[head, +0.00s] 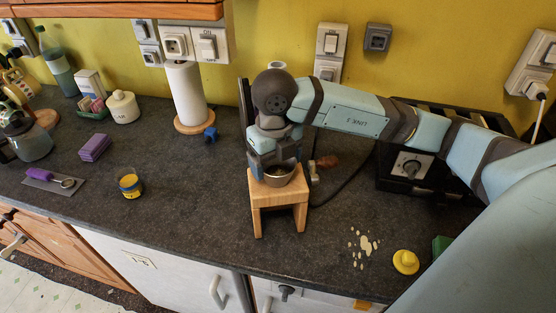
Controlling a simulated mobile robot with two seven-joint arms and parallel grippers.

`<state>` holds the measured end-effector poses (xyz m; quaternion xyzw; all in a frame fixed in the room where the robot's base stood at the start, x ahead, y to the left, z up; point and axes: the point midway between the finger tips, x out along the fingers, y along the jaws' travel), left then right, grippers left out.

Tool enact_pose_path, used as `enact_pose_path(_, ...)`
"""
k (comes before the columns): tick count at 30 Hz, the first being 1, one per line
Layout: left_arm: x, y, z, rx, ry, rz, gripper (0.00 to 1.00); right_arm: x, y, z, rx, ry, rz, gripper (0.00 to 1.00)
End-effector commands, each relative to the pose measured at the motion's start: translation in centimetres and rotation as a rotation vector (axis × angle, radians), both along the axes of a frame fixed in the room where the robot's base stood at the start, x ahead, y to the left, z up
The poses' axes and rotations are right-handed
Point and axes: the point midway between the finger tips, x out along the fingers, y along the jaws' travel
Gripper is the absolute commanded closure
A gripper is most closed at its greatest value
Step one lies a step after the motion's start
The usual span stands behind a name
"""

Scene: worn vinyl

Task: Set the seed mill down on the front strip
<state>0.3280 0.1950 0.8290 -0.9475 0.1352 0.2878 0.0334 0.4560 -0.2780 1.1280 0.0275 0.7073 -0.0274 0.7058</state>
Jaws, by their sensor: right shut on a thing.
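The seed mill appears to be the small round metal-sided thing (279,176) at my right gripper. My right gripper (272,162) points down and is shut on it, hiding most of its upper part. The mill is at the top of a small wooden stand (270,197); I cannot tell whether it rests there or hangs just above. A brown knob (328,162) shows just right of it, perhaps part of its crank. The front strip seems to be the counter's front edge area (215,238), bare left of the stand. My left gripper is not in view.
Pale spilled spots (364,243), a yellow knobbed thing (405,261) and a green block (440,246) lie front right. A paper towel roll (186,94) and a black appliance (405,182) stand behind. A dark cord (345,190) runs right of the stand.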

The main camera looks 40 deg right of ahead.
Motion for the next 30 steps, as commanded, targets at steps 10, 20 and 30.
enact_pose_path(10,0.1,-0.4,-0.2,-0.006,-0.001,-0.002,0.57,-0.2,0.4,-0.5,0.002,-0.004,-0.001,0.94)
enact_pose_path(20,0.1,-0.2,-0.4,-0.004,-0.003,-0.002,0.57,-0.3,0.4,-0.9,0.001,-0.001,-0.001,0.00)
enact_pose_path(30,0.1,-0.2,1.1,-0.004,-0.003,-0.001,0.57,-0.2,0.4,1.2,0.001,-0.003,-0.001,0.00)
